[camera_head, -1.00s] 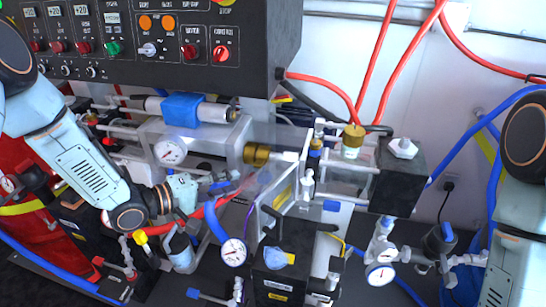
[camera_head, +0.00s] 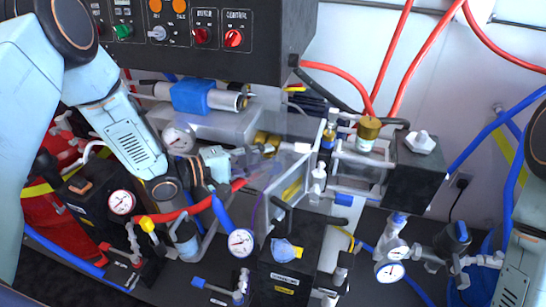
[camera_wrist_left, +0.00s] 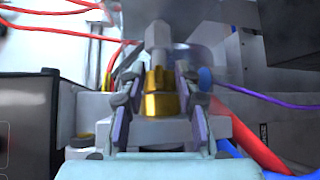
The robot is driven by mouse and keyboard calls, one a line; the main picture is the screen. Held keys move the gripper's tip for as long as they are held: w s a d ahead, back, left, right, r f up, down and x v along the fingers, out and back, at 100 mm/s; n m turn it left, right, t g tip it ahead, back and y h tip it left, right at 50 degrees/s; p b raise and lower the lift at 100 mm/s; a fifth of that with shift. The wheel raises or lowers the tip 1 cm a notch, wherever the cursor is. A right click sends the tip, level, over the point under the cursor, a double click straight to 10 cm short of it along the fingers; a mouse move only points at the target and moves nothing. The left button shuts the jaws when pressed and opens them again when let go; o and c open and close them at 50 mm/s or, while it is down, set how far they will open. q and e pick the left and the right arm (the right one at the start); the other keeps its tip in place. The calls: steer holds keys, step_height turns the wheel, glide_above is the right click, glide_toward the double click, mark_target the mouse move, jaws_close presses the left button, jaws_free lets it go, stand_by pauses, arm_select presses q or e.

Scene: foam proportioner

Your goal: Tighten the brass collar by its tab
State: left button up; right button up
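The brass collar (camera_head: 268,140) sits on a pale horizontal fitting in the middle of the head view, partly hidden behind my left gripper (camera_head: 258,152). In the left wrist view the collar (camera_wrist_left: 162,95) lies between the two fingers of the left gripper (camera_wrist_left: 158,80), with a grey hex-like part beyond it. The fingers stand apart on both sides of the collar; I cannot tell whether they touch it. I cannot make out the tab. My right gripper is not in view; only part of my right arm shows at the right edge.
A second brass cap (camera_head: 369,128) stands upright to the right. A black control panel (camera_head: 200,45) hangs above. A black box (camera_head: 298,250) stands below.

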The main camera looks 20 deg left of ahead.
mark_target(267, 157)
arm_select(q)
steer(key=x, duration=0.2)
steer(key=shift+w+d, duration=0.15)
steer(key=shift+d, duration=0.2)
steer(key=shift+w, duration=0.1)
steer(key=shift+w+d, duration=0.15)
steer(key=shift+c, duration=0.2)
steer(key=c, duration=0.3)
jaws_close()
